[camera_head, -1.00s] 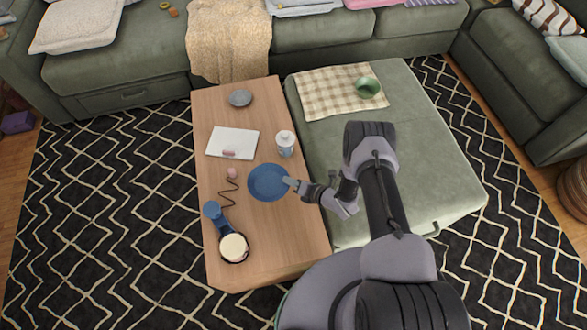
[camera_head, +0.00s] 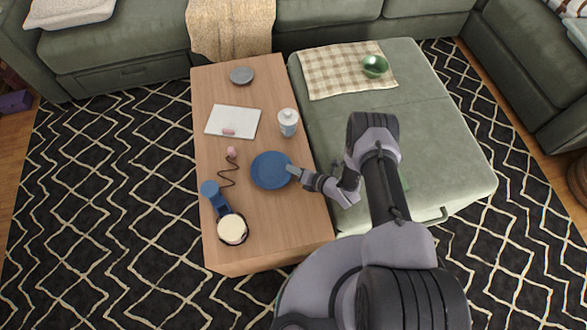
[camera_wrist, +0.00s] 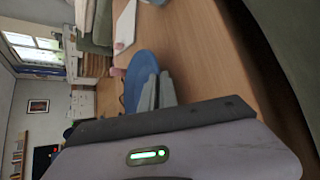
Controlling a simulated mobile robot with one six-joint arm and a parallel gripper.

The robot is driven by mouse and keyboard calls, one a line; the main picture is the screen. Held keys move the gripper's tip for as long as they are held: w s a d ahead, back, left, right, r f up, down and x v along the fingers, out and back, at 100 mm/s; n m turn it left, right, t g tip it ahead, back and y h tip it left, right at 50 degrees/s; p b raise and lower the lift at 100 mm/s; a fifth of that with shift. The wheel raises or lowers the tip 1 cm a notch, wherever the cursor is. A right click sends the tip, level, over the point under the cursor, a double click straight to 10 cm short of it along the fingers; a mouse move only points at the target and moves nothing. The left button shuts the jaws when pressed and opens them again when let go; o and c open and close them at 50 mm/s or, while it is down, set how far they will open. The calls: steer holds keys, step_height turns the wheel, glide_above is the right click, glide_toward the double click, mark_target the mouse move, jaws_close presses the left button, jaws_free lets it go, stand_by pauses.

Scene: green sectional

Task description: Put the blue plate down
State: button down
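The blue plate (camera_head: 268,172) is over the right half of the wooden coffee table (camera_head: 285,235). My gripper (camera_head: 293,171) is at the plate's right edge, with its fingertips on the rim. In the wrist view the blue plate (camera_wrist: 141,70) lies just beyond the grey fingers (camera_wrist: 157,88), which look close together over its near edge. The plate looks roughly level. I cannot tell whether it touches the table or is held slightly above it.
A white bottle (camera_head: 288,122), white notebook (camera_head: 246,122), grey bowl (camera_head: 241,75), pink ball with cord (camera_head: 232,152), and blue lamp-like object (camera_head: 210,189) share the table. A green ottoman (camera_head: 440,150) stands close on the right, with a green bowl (camera_head: 375,66) on its checkered cloth.

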steer(key=shift+f, duration=0.55)
